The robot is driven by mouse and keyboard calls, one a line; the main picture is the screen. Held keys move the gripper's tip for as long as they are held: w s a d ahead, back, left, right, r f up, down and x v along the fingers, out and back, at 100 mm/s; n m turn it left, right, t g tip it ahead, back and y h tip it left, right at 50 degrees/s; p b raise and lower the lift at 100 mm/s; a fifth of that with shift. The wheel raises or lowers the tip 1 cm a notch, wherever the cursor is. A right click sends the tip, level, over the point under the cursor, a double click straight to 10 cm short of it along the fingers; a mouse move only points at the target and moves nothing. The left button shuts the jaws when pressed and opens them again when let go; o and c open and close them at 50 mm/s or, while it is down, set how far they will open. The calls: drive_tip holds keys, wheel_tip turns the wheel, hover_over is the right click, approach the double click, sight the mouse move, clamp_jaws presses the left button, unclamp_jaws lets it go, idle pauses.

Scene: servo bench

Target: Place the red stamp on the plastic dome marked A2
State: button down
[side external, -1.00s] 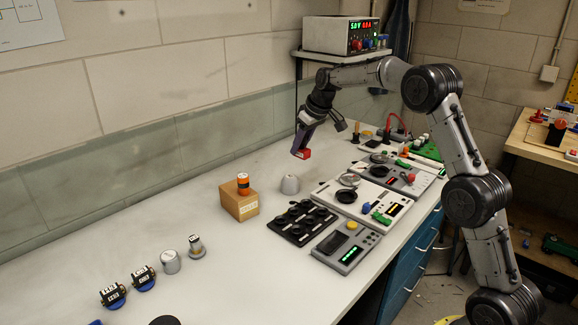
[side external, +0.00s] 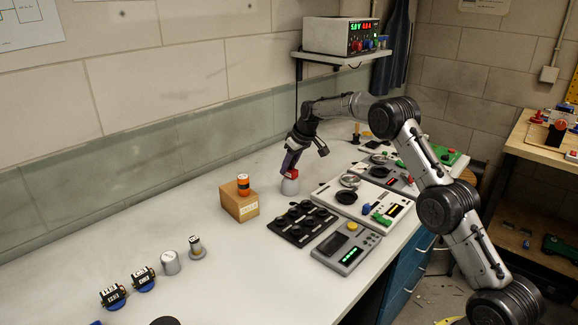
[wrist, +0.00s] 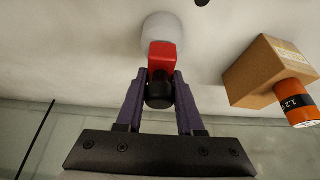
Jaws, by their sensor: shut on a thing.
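My gripper (side external: 290,169) is shut on the red stamp (side external: 292,174), just over a pale grey dome (side external: 290,187) on the bench. In the wrist view my gripper (wrist: 160,82) holds the stamp's dark handle between its purple fingers. The stamp's red block (wrist: 161,56) overlaps the near part of the whitish dome (wrist: 168,27). I cannot tell if the stamp touches the dome. No A2 mark is readable on it. Another pale domed piece (side external: 170,263) stands at the front left.
A cardboard box (side external: 240,204) with an orange-and-black cylinder (side external: 243,185) on top stands left of the dome. A black tray (side external: 302,223) and a grey panel (side external: 346,247) lie to the right. Bare bench lies between the box and the front-left pieces.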

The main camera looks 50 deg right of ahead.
drive_tip(key=shift+f, duration=0.1)
drive_tip(key=c, duration=0.5)
unclamp_jaws()
drive_tip(key=shift+c, duration=0.2)
drive_tip(key=v, duration=1.2)
drive_tip(key=shift+r, duration=0.25)
